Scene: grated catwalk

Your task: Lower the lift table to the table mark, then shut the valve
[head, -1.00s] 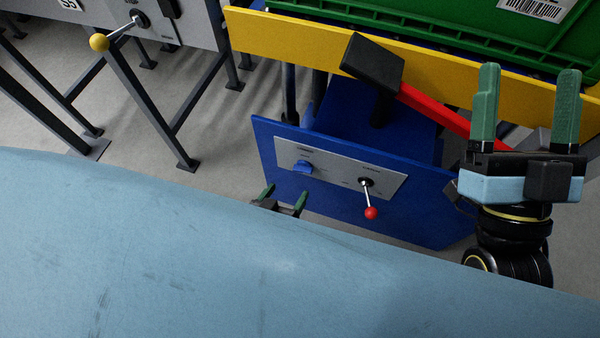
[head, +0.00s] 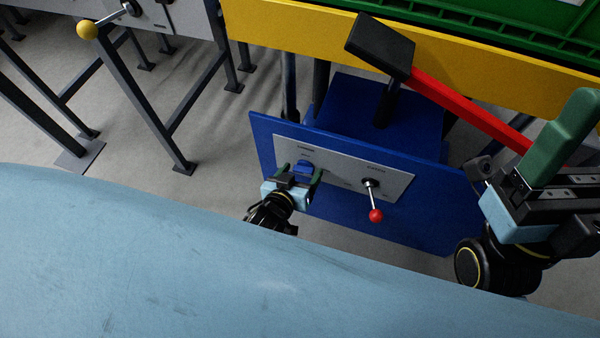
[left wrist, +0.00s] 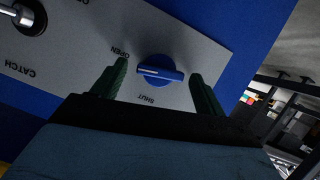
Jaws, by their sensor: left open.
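The lift table has a yellow top edge (head: 330,45), with a green crate on it, above a blue base (head: 345,105). On its sloping grey panel sits the blue valve knob (head: 304,166). In the left wrist view the knob (left wrist: 160,72) shows between OPEN and SHUT labels; its white line lies to the left, nearer OPEN. My left gripper (head: 298,177) is open, with its fingers on either side of the knob, apart from it as far as I can see. My right gripper (head: 540,165) is at the right; one green finger shows clearly, and its opening is unclear. I cannot make out a table mark.
A red-balled lever (head: 376,215) stands right of the knob; the wrist view labels it CATCH. A red bar (head: 470,108) with a black pad (head: 380,45) crosses the lift table's front. A grey bench with a yellow-knobbed lever (head: 87,30) stands at left.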

